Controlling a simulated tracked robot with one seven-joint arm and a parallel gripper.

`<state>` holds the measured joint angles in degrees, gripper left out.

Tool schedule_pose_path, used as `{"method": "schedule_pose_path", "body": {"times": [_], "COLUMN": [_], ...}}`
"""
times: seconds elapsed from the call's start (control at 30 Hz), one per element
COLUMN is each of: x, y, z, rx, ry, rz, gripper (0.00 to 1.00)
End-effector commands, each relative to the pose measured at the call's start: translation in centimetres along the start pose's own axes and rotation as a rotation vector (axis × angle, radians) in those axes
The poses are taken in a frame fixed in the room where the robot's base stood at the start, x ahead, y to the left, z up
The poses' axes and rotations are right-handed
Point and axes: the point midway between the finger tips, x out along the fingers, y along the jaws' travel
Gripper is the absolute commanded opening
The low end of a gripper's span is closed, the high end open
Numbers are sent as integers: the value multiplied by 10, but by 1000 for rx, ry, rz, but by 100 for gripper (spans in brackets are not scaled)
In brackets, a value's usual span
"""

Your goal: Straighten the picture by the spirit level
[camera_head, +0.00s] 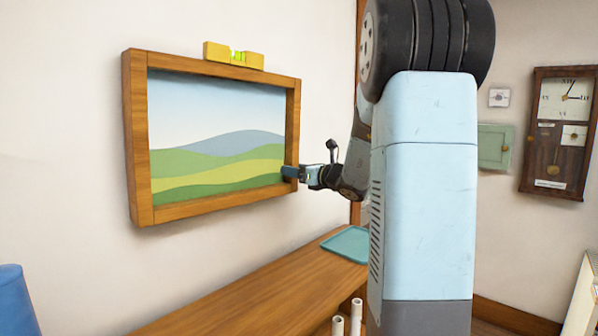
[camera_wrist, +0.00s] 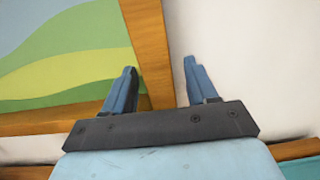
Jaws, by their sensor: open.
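The picture (camera_head: 292,110), a landscape of green hills in a wooden frame, hangs on the left wall. The strong viewing angle hides how far it tilts. The yellow spirit level (camera_head: 216,51) with a green vial lies along the frame's top edge; its bubble is too small to read. My gripper (camera_head: 288,172) is at the frame's lower right side. In the wrist view my gripper (camera_wrist: 160,66) is open, one finger over the painted area and the other over bare wall, with the frame's right side (camera_wrist: 149,40) between them. I cannot tell whether either finger touches it.
A wooden shelf top (camera_head: 262,290) runs below the picture, with a teal tray (camera_head: 347,244) on it. A wall clock (camera_head: 557,130) and a small green box (camera_head: 495,146) hang on the right wall. A blue object (camera_head: 12,300) stands at lower left.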

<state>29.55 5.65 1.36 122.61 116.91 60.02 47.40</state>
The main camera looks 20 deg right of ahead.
Motion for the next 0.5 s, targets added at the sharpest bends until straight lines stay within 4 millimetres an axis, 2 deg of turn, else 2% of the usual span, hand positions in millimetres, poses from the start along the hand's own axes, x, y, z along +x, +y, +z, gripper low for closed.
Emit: {"method": "schedule_pose_path", "body": {"times": [0.17,0.5], "x": [0,-1], "y": [0,-1], "z": [0,0], "rx": [0,0], "ry": [0,0], "rz": [0,-1], "gripper": [57,26]}}
